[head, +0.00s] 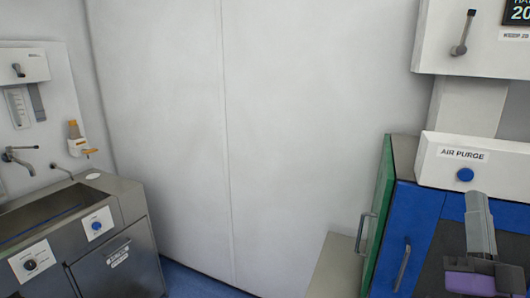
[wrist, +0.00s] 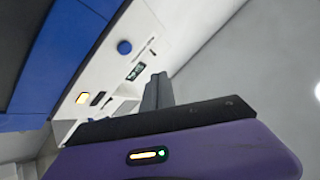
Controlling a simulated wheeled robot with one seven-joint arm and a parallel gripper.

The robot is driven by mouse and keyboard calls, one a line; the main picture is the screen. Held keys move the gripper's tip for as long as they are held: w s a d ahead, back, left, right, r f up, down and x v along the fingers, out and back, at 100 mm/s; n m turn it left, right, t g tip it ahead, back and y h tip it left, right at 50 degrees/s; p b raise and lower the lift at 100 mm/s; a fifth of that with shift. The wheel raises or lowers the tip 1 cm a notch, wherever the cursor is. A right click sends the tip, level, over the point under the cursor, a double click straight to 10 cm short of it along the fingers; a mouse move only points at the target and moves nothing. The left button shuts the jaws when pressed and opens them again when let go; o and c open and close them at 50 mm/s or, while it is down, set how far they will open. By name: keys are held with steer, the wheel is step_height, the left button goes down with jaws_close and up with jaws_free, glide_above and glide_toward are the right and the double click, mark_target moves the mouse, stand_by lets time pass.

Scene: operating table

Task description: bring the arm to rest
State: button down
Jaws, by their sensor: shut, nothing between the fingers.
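My gripper (head: 477,200) shows at the lower right of the head view, its grey fingers pointing up and its purple body below. It is in front of the blue-and-grey cabinet, below the AIR PURGE panel (head: 478,158). The gripper also shows in the wrist view (wrist: 158,82), where the fingers lie together with nothing between them. Most of my arm is out of view.
A steel sink unit (head: 115,262) stands at the left, with a dispenser (head: 78,140) on the wall above. A cabinet with a green side (head: 381,205) and blue door (head: 415,240) stands at the right. The white wall (head: 270,130) between them is bare.

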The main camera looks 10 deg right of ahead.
steer(key=s+a+f+n+g+y, duration=0.1)
steer(key=s+a+f+n+y, duration=0.15)
steer(key=a+f, duration=0.2)
steer(key=s+a+f+n+y, duration=0.2)
steer(key=a+f+n+y, duration=0.1)
steer(key=f, duration=0.3)
steer(key=s+a+f+n+g+y, duration=0.2)
steer(key=s+a+f, duration=0.4)
steer(key=s+f, duration=0.3)
steer(key=s+a+f+n+g+y, duration=0.3)
steer(key=s+a+f+g, duration=0.3)
steer(key=s, duration=0.9)
step_height(320, 180, down, 4)
steer(key=shift+s+r+g+y, duration=0.2)
steer(key=shift+s+g+y, duration=0.1)
steer(key=shift+y, duration=0.15)
steer(key=shift+w, duration=0.15)
